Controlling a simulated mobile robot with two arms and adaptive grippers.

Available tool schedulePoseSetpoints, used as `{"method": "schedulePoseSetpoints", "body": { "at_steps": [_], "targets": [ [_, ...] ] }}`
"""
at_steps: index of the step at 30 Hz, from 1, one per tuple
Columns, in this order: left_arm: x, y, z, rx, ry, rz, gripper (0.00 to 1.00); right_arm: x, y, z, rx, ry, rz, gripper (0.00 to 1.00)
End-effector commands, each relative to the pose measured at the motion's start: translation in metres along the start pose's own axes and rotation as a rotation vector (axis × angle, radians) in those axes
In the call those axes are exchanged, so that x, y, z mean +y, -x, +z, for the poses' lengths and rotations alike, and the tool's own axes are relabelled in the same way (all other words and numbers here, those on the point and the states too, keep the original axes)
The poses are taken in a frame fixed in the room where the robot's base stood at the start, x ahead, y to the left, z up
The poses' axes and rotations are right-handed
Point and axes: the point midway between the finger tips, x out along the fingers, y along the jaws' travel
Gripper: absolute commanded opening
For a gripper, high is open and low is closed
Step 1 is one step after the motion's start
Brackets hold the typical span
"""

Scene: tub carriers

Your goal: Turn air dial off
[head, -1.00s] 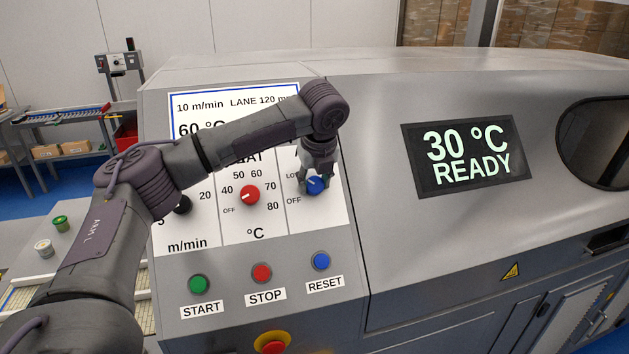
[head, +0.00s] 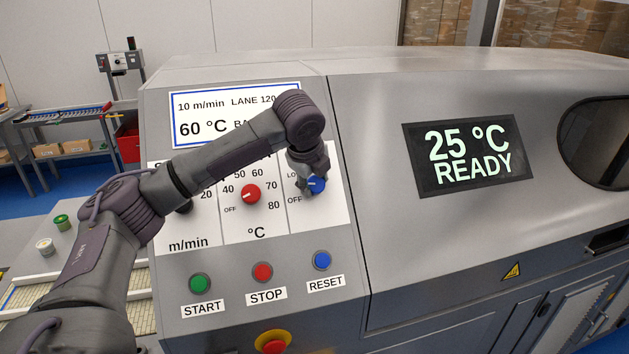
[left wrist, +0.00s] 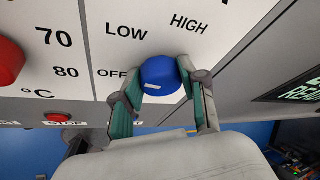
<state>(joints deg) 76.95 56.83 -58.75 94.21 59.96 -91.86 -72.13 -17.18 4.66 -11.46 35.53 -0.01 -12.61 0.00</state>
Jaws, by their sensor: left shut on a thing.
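The blue air dial (head: 317,185) sits at the right of the white panel, with LOW and OFF labels to its left. In the left wrist view the dial (left wrist: 160,74) is close up, with OFF, LOW and HIGH around it. A small white mark shows at its lower left, on the side of OFF. My left gripper (head: 309,188) is at the dial, its fingers (left wrist: 158,80) shut on the dial from both sides. The wrist and fingers partly cover the dial and its scale in the head view. My right gripper is not in view.
The red temperature dial (head: 251,194) is left of the blue one. Below are green START (head: 199,283), red STOP (head: 262,272) and blue RESET (head: 322,260) buttons, and a red knob on yellow (head: 273,344). The display (head: 468,155) reads 25 °C READY.

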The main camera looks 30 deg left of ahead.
Motion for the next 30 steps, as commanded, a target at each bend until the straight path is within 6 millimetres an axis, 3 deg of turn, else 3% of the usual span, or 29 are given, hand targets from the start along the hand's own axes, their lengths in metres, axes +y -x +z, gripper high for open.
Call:
{"method": "schedulePoseSetpoints", "body": {
  "at_steps": [15,30],
  "targets": [
    [0.0047,-0.0014,-0.0009,-0.001,0.370,-0.176,0.07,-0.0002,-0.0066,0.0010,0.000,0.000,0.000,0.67],
    [0.0047,-0.0006,-0.0010,-0.001,0.489,-0.231,0.07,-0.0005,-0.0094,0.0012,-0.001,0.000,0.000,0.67]
  ]
}}
